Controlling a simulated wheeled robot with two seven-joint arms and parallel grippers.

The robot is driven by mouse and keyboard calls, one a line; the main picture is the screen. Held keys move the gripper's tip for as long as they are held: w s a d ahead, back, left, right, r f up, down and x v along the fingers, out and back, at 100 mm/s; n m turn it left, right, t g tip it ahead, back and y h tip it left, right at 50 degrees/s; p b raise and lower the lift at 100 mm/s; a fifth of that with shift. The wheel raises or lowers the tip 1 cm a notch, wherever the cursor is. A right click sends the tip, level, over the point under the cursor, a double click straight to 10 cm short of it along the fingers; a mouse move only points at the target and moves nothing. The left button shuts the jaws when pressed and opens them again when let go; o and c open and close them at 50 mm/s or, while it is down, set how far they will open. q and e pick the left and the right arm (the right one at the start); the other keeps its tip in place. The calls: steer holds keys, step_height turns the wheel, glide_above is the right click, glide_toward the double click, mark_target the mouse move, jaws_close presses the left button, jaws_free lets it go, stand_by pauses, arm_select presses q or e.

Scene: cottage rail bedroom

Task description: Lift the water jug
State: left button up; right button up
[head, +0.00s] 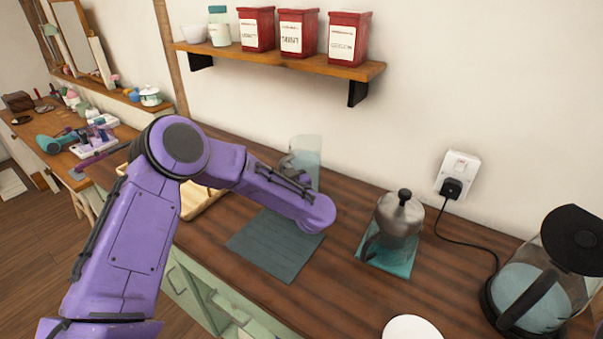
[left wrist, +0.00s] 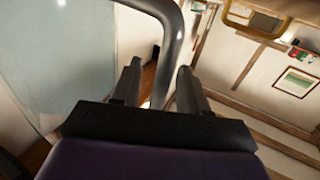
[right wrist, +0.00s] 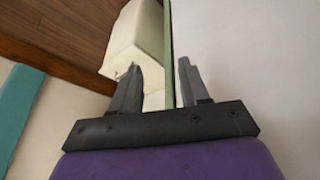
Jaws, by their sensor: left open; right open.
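The water jug (head: 306,152) is a clear, pale-blue vessel at the back of the wooden counter, partly hidden behind my left arm. In the left wrist view its pale side (left wrist: 55,60) fills the left, and its grey curved handle (left wrist: 172,40) comes down between the fingers of my left gripper (left wrist: 158,82). The left gripper is open around the handle; I cannot tell whether either finger touches it. My right gripper (right wrist: 158,80) is open and empty, away from the jug, and outside the head view.
A dark teal mat (head: 272,246) lies bare in front of the jug. A metal pot (head: 400,216) stands right of it on a teal mat, and a kettle (head: 535,290) at far right. A wooden tray (head: 200,202) lies left, behind my arm. A shelf (head: 300,62) with red tins hangs above.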

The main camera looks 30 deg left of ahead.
arm_select(q)
jaws_close()
stand_by(1.2)
steer(key=shift+w, duration=0.1)
